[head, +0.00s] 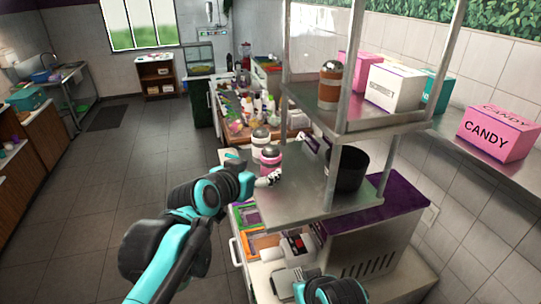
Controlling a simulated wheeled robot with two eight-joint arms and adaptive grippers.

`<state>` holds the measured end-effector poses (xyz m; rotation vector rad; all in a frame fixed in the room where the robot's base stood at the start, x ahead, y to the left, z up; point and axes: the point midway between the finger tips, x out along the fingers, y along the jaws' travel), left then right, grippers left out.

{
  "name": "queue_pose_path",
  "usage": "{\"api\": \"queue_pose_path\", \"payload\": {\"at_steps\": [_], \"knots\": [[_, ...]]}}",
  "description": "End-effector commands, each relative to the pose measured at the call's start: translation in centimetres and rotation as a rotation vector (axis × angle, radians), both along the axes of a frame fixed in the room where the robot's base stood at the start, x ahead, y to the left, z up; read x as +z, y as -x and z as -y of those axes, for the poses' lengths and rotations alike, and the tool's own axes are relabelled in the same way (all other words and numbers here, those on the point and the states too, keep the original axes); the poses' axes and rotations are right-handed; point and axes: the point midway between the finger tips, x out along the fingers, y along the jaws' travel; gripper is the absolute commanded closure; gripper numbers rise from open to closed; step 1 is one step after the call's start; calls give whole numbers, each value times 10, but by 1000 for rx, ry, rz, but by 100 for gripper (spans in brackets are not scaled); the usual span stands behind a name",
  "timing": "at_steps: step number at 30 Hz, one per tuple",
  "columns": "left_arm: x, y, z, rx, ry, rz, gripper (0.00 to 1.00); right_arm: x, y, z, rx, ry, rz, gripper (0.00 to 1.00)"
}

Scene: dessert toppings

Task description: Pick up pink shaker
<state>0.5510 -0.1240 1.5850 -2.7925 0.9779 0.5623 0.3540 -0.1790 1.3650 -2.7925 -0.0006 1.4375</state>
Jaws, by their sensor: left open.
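The pink shaker (271,158) has a rounded metallic lid and stands at the left edge of the metal shelf unit, beside a white shaker (261,139). My left gripper (270,178) is open, just below and in front of the pink shaker in the head view. The gripper partly overlaps the shaker's lower end, and I cannot tell whether they touch. Part of my right arm (338,290) shows at the bottom edge; its fingers are not visible.
A brown shaker (329,86) stands on the upper metal shelf (375,122). A dark pot (347,168) sits on the lower metal shelf (300,200), right of my left gripper. Shelf posts stand close by. A pink candy box (492,135) is on the right wall shelf.

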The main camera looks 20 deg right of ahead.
Motion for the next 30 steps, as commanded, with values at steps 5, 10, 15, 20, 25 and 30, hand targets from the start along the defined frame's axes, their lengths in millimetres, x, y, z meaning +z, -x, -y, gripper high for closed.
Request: {"api": "queue_pose_path", "payload": {"at_steps": [5,10,15,20,25,30], "knots": [[-4,-13,14,-5,1,5,29,2,0,0,0,0,0,100],[-7,-27,24,-4,2,4,29,8,0,0,0,0,0,100],[-10,-47,41,-4,2,4,29,17,0,0,0,0,0,100],[-17,-57,49,-3,1,4,29,18,0,0,0,0,0,100],[-19,-58,50,-3,2,4,29,18,0,0,0,0,0,100],[-19,-58,50,-3,2,4,53,18,0,0,0,0,0,100]]}}
